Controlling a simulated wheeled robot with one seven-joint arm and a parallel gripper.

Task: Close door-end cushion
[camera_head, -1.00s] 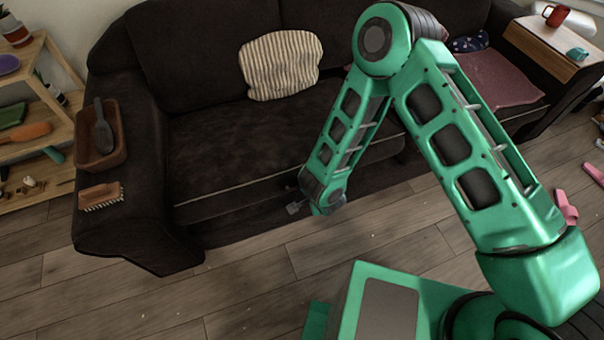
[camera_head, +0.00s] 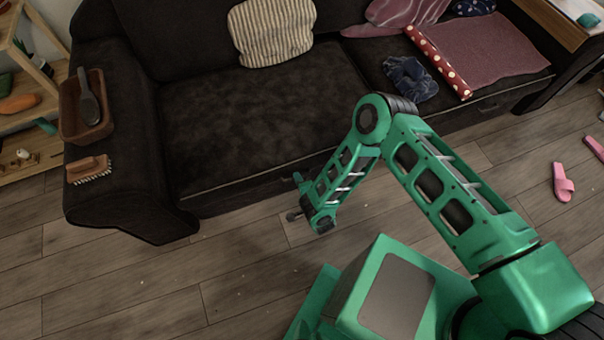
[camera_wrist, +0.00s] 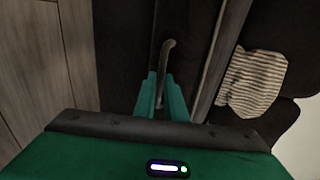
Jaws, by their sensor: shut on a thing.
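The dark sofa's left seat cushion (camera_head: 250,125) lies in front of the striped pillow, with a pale piping line along its front edge. The right seat cushion (camera_head: 470,98) carries cloths and a roll. My gripper (camera_wrist: 162,84) is at the front of the left seat, low by the sofa base. In the wrist view its green fingers are shut on a thin grey-brown strap or handle (camera_wrist: 168,58). In the head view my arm hides most of the gripper and its hold. I cannot tell whether the left cushion sits fully flat.
A striped pillow (camera_head: 270,32) leans on the backrest. A tray (camera_head: 87,105) and a brush (camera_head: 89,169) sit on the left armrest. A red dotted roll (camera_head: 438,62) and a dark blue cloth (camera_head: 410,79) lie on the right seat. The wooden floor (camera_head: 130,285) in front is clear.

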